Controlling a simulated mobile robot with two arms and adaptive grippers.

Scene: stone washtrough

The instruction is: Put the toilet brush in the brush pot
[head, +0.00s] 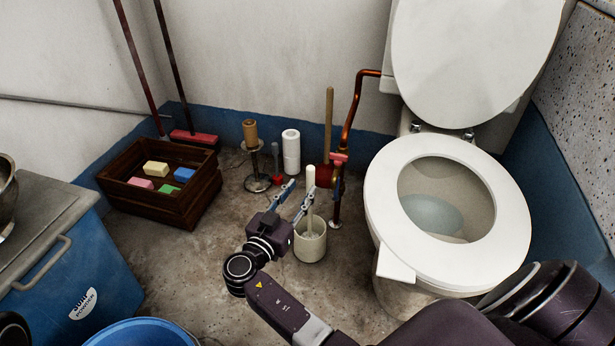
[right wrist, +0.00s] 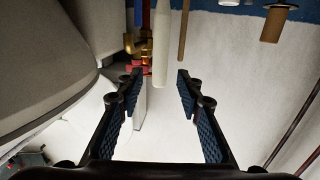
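The toilet brush (head: 310,182) has a pale, off-white handle and stands nearly upright in the white brush pot (head: 311,248) on the floor left of the toilet. Its head is hidden inside the pot. My right gripper (head: 298,188) is open and empty, its fingers level with the handle above the pot. In the right wrist view the handle (right wrist: 161,45) shows between the open fingertips, apart from both; that view is upside down. The pot cannot be made out there. My left gripper is not in view.
The toilet (head: 385,215) stands close on the right. Behind the pot are a wooden-handled plunger (head: 329,120), a copper pipe (head: 352,105) and paper rolls (head: 291,152). A wooden crate (head: 180,207) with sponges is at left; a blue bucket (head: 140,334) is in front. Floor between is clear.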

